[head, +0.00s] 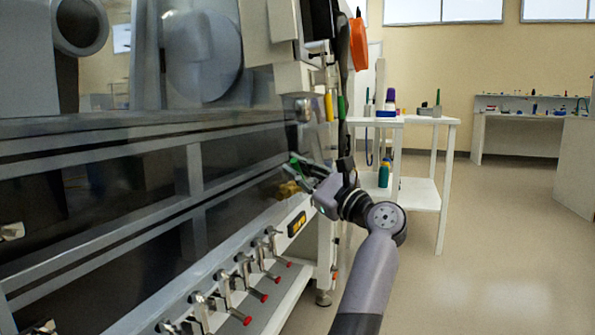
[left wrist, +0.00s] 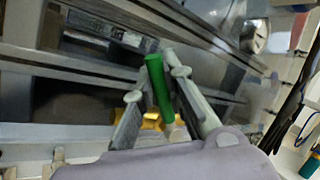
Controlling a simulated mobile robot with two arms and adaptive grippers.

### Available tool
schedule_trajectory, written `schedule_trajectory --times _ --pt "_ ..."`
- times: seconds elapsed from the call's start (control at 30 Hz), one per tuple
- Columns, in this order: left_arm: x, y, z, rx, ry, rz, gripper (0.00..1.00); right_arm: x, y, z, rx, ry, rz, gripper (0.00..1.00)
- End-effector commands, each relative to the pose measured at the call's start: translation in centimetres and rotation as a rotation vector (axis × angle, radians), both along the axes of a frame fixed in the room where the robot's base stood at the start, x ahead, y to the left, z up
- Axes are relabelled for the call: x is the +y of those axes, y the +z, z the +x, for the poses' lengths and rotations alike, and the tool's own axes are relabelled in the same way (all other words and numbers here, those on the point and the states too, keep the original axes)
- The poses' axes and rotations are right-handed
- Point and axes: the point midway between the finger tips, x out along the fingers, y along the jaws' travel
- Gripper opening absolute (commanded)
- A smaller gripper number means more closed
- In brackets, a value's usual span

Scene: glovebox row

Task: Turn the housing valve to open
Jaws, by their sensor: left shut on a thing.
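The housing valve has a green lever handle (head: 295,158) and a yellow body (head: 288,189), mounted on the front of the glovebox housing. In the left wrist view the green handle (left wrist: 159,88) stands between the two fingers, with the yellow body (left wrist: 152,121) behind its lower end. My left gripper (head: 305,170) is at the valve and shut on the green handle; its fingers also show in the left wrist view (left wrist: 157,84). The fingers partly cover the handle and body in the head view. My right gripper is not in view.
A row of red-tipped toggle clamps (head: 265,296) lines the ledge below the valve. An orange disc (head: 358,42) hangs above on the housing. A white cart (head: 425,121) with bottles stands behind. The floor (head: 480,240) at the right is clear.

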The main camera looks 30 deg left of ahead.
Motion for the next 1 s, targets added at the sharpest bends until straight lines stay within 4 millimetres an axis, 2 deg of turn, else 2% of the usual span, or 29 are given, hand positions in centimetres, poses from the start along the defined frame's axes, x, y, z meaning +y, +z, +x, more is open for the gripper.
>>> schedule_trajectory --times 0.17,0.2,0.5,0.83,1.0 --pt "0.0 -0.1 0.0 0.002 -0.001 -0.003 0.0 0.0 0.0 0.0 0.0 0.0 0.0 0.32" --pt "0.0 -0.1 0.0 0.002 -0.001 -0.003 0.12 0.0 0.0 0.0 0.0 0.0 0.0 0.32" --pt "0.0 0.0 0.0 0.002 -0.001 -0.001 0.32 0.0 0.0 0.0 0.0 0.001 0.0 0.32" --pt "-0.3 -0.1 0.0 0.002 -0.001 -0.001 0.32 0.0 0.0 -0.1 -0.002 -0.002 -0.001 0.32" --pt "-2.4 -0.8 -0.4 0.003 -0.003 -0.002 0.32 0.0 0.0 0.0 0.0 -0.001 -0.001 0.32"
